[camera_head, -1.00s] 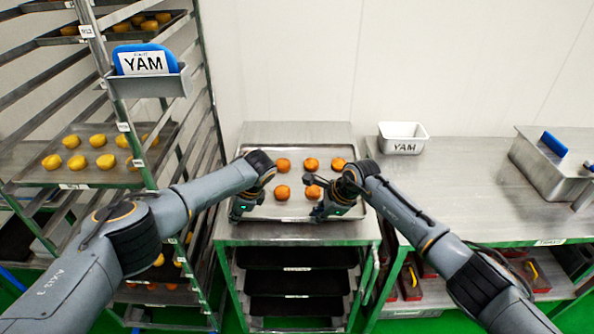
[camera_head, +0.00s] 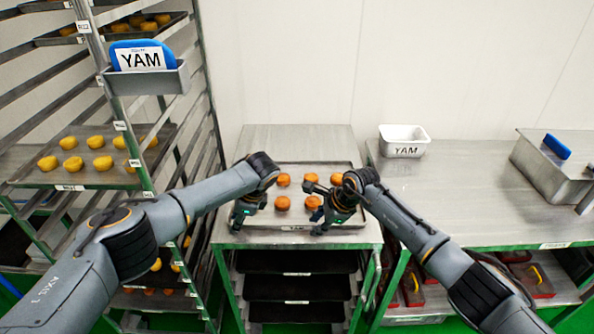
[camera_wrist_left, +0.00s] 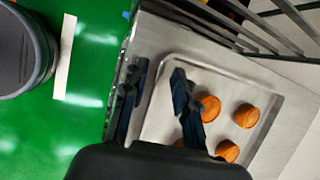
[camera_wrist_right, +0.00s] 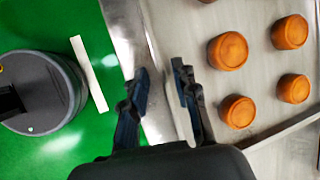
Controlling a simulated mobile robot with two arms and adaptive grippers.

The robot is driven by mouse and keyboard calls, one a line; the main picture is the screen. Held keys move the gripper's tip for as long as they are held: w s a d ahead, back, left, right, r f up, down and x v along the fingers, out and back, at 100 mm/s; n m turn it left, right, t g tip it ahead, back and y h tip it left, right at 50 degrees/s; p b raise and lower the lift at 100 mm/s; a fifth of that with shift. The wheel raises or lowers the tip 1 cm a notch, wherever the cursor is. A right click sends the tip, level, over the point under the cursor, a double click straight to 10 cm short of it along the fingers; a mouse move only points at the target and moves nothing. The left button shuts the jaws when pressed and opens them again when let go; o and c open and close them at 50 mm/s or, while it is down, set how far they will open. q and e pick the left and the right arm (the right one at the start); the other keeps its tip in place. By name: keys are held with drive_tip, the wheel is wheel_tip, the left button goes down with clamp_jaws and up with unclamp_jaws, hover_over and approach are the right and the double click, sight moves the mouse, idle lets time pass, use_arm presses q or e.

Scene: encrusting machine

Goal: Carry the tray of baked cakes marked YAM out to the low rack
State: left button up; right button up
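A metal tray (camera_head: 262,222) of several round orange-brown cakes (camera_head: 282,203) lies flat on the steel-topped stand in the middle; its front label is too small to read. Both my grippers are at its near rim. The left gripper (camera_head: 242,224) is at the rim's left part; its fingers stand apart in the left wrist view (camera_wrist_left: 155,105), one over the tray, one outside the near edge. The right gripper (camera_head: 326,226) is at the right part; its fingers are likewise apart in the right wrist view (camera_wrist_right: 160,95). Finger contact with the rim is unclear.
A tall rack (camera_head: 205,130) with trays of yellow cakes and a YAM card (camera_head: 141,60) stands at left. Dark trays (camera_head: 297,288) fill the stand's shelves below. A steel bench (camera_head: 470,190) at right holds a white YAM tub (camera_head: 404,141) and a metal box (camera_head: 552,172).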

use_arm(q)
drive_tip(key=v, duration=1)
use_arm(e)
drive_tip(key=v, duration=1.2)
drive_tip(key=shift+s+d, duration=0.1)
drive_tip(key=shift+d, duration=0.05)
